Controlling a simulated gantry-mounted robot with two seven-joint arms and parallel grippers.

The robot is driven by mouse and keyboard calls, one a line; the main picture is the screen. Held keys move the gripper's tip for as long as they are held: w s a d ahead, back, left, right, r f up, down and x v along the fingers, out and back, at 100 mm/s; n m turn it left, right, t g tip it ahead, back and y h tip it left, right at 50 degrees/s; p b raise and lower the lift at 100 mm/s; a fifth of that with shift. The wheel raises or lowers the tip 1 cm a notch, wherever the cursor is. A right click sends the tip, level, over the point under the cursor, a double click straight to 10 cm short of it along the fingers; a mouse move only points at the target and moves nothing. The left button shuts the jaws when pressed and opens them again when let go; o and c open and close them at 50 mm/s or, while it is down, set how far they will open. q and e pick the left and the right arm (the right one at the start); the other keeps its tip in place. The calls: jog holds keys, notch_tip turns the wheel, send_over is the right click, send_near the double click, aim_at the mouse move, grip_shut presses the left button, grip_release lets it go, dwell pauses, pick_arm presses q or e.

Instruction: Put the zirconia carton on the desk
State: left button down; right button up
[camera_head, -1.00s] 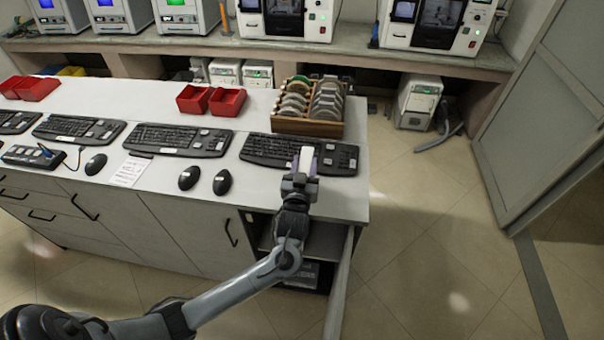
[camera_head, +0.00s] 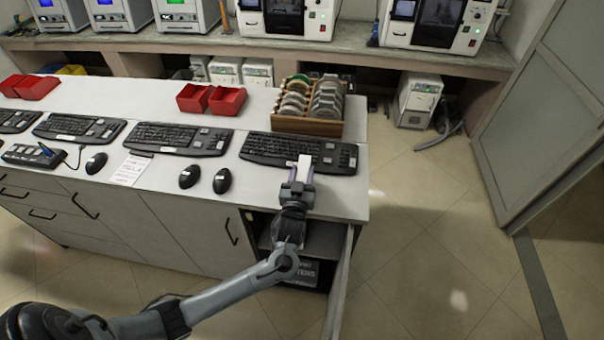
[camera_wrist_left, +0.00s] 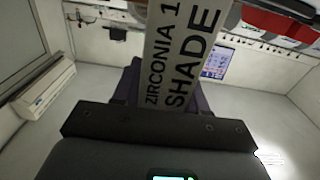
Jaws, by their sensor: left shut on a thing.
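The zirconia carton (camera_wrist_left: 180,60) is a white box with dark "ZIRCONIA 1 SHADE" lettering in the left wrist view. In the head view the carton (camera_head: 305,163) shows as a small white upright block. My left gripper (camera_head: 299,178) is shut on it, at the right part of the desk (camera_head: 340,198), in front of the rightmost keyboard. I cannot tell whether the carton touches the desk top. My right gripper is not in view.
Keyboards (camera_head: 178,139) and mice (camera_head: 222,181) line the desk. A wooden rack of discs (camera_head: 308,126) and red bins (camera_head: 227,101) stand behind. A cabinet door (camera_head: 341,290) hangs open below the desk's right end. A narrow front strip right of the mice is bare.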

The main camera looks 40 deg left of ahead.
pick_arm(q)
jog(key=c, duration=0.6)
grip_release()
jog(key=shift+f, duration=0.1)
jog(key=shift+r, duration=0.2)
jog(key=s+d+f+m+g+h, duration=0.2)
jog(key=s+d+f+g+h, duration=0.15)
jog(key=s+d, duration=0.45)
jog(key=s+d+f+m+g+h, duration=0.2)
jog(key=s+d+f+m+h, duration=0.25)
jog(key=s, duration=0.55)
jog(key=s+d+m+g+h, duration=0.1)
jog(key=s+g, duration=0.5)
jog(key=s, duration=0.7)
jog(key=shift+d+f+m+b, duration=0.35)
jog(key=shift+d, duration=0.5)
